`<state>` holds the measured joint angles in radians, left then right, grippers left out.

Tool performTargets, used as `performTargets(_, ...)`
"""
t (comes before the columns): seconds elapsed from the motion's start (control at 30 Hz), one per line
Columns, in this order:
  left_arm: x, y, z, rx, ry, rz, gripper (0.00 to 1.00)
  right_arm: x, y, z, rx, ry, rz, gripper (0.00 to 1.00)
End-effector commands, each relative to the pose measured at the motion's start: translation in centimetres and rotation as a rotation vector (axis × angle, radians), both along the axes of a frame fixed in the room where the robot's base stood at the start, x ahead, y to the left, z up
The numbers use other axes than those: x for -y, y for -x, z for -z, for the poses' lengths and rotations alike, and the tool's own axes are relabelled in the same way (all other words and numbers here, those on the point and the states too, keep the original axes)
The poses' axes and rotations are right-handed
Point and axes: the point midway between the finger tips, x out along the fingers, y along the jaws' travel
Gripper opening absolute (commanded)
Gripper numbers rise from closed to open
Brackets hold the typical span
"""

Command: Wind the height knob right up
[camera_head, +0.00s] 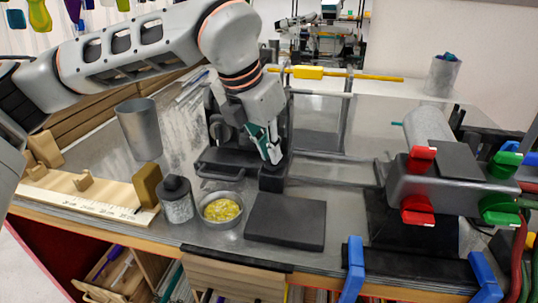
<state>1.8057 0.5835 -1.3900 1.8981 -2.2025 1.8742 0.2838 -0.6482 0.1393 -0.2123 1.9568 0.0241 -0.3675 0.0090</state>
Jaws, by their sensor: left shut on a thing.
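A dark stand (222,168) with an upright column sits at the middle of the metal worktop. My left arm comes in from the upper left and its gripper (272,152) points down at the stand's right side, just above a small black block (272,179). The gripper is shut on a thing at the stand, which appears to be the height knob. The fingers hide the knob, so its shape and turn cannot be seen. My right gripper is not in view.
A metal bowl of yellow pieces (221,209), a lidded jar (177,200) and a dark slab (286,221) lie in front. A tall metal cup (139,129) stands left. A grey machine with red and green clamps (440,185) stands right.

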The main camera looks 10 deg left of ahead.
Motion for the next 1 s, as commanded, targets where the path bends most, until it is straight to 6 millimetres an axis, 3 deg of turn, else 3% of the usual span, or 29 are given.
performTargets(0.2,0.3,0.0,0.0,0.004,0.0,-0.181,0.0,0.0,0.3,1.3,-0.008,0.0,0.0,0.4)
performTargets(0.5,0.5,0.0,-0.1,0.005,0.001,-0.373,0.0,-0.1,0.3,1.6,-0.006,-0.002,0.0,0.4)
performTargets(1.0,0.5,0.0,-0.2,0.003,0.003,-0.471,0.0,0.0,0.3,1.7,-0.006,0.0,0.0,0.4)
